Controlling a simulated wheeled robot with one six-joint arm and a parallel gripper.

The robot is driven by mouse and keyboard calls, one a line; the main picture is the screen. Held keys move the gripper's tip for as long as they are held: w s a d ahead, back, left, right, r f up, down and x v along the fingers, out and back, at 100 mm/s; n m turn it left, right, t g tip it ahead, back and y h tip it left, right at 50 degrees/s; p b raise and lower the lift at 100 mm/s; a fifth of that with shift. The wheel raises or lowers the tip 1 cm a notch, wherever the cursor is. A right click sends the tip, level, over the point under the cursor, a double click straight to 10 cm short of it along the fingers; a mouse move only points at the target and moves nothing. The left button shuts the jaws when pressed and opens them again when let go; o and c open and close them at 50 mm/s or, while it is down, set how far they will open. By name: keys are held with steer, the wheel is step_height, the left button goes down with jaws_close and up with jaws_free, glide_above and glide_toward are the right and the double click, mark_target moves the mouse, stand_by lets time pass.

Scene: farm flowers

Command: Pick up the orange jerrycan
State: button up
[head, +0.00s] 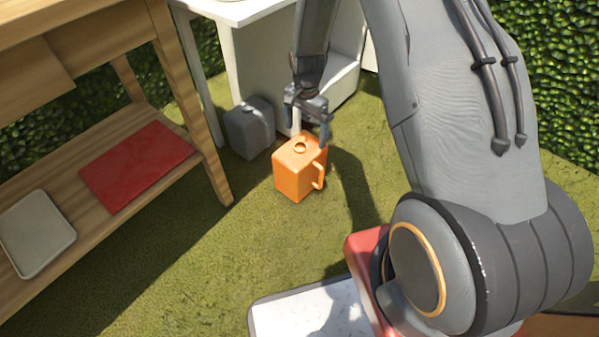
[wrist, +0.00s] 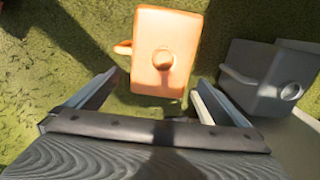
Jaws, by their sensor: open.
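The orange jerrycan (head: 293,180) stands upright on the grass in the middle of the head view, its handle on the right side and a round cap on top. My gripper (head: 308,116) is over its far side, pointing down. In the wrist view the jerrycan (wrist: 167,30) shows from above, ahead of the two fingers, with its handle to the left. My gripper (wrist: 152,92) is open, with nothing between the fingers. I cannot tell whether a finger touches the can.
A grey jerrycan (head: 249,128) stands close by, and also shows in the wrist view (wrist: 262,80). A white table (head: 275,70) is behind. A wooden shelf unit (head: 170,175) with a red board (head: 136,165) and pale tray (head: 36,234) is at left.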

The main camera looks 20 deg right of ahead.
step_height(320, 180, down, 16)
steer(key=b, duration=0.7)
steer(key=shift+w, duration=0.15)
steer(key=c, duration=1)
